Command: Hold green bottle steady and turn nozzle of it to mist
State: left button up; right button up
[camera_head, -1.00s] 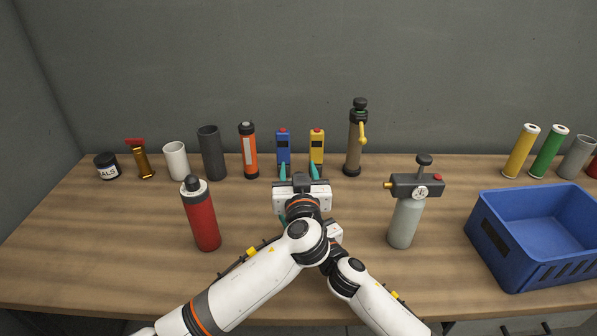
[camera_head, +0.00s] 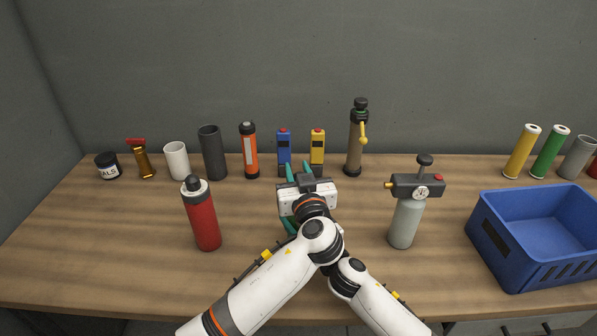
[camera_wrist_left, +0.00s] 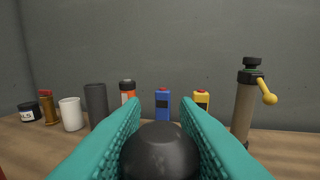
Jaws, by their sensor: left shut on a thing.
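My left gripper (camera_head: 299,171) is over the middle of the table, with its teal fingers pointing to the back. In the left wrist view, its fingers (camera_wrist_left: 158,105) are closed around a black domed piece (camera_wrist_left: 160,150).
A red bottle (camera_head: 203,220) stands left of my grippers and a grey sprayer (camera_head: 406,222) right. A blue crate (camera_head: 488,246) is at the right. Several items line the back, including blue (camera_head: 284,152) and yellow (camera_head: 317,148) devices and a brown pump (camera_head: 355,150).

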pick_arm(q)
jog(key=o, duration=1)
jog(key=shift+s, duration=0.1)
jog(key=v, duration=1.2)
pick_arm(e)
jog(key=o, duration=1.2)
jog(key=shift+o, duration=0.2)
jog(key=shift+s, duration=0.1)
